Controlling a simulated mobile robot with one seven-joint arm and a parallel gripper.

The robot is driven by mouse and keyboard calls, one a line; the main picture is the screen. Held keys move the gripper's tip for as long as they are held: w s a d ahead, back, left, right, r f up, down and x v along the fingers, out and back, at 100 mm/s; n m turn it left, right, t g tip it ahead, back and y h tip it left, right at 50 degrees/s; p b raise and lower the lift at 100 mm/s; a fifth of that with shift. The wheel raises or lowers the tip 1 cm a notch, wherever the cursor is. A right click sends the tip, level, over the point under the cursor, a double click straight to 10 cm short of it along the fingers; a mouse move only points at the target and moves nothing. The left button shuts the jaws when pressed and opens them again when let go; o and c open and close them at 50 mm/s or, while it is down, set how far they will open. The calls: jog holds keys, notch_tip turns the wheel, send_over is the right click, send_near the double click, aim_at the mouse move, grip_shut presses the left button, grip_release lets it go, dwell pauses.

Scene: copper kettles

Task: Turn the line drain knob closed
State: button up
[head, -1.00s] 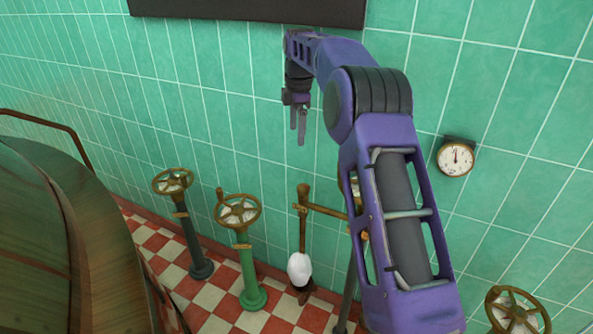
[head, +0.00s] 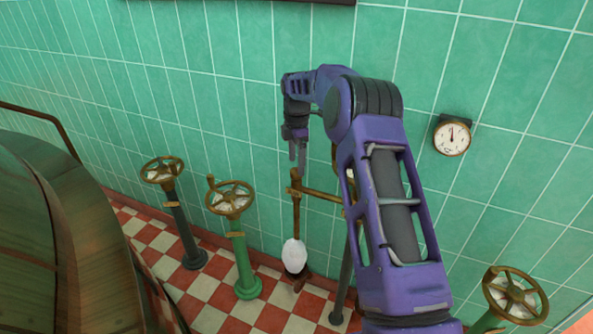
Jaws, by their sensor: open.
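No label shows which part is the line drain knob, so I cannot tell it for sure. A brass handwheel stands on a dark post (head: 161,170), and another brass handwheel stands on a green post (head: 230,197). A third brass handwheel (head: 515,296) is at the lower right. Behind my arm, a brass pipe (head: 322,195) runs right from a brown upright; what lies on it there is partly hidden. My gripper (head: 298,164) is open and empty, pointing down. In the picture its fingertips are just above the upright's top; the depth between them is unclear.
A large copper kettle (head: 60,240) fills the left side. A white bulb-shaped thing (head: 294,254) is low on the brown upright. A round gauge (head: 452,137) hangs on the green tiled wall. The checkered floor (head: 215,300) shows between the kettle and the posts.

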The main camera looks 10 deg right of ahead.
jog(key=shift+f, duration=1.4)
jog(key=shift+c, duration=0.3)
grip_shut()
